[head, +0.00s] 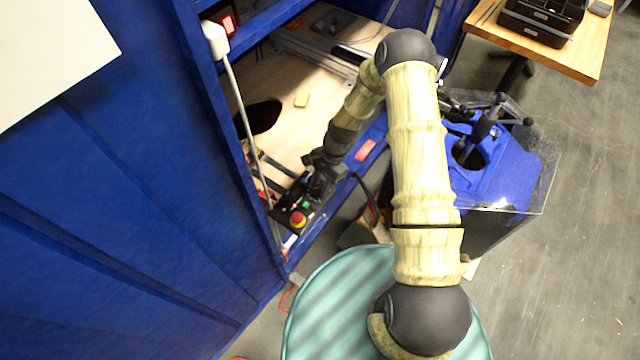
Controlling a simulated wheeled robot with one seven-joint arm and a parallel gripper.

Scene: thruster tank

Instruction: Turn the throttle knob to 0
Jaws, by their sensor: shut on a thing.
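The black control box (296,208) sits at the front edge of the wooden shelf in the blue frame. It carries a red button on a yellow base (298,219) and a small green light or button. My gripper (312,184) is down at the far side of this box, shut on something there. The throttle knob is hidden behind or between the dark fingers, so its pointer and setting cannot be read. The gripper touches or nearly touches the top of the box.
A tall blue wall panel (120,200) stands at the left. A white post (243,110) rises beside the shelf opening. A blue machine with a clear cover (500,170) stands right of my arm. A wooden table (590,50) with black trays is at the top right. Open floor lies at right.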

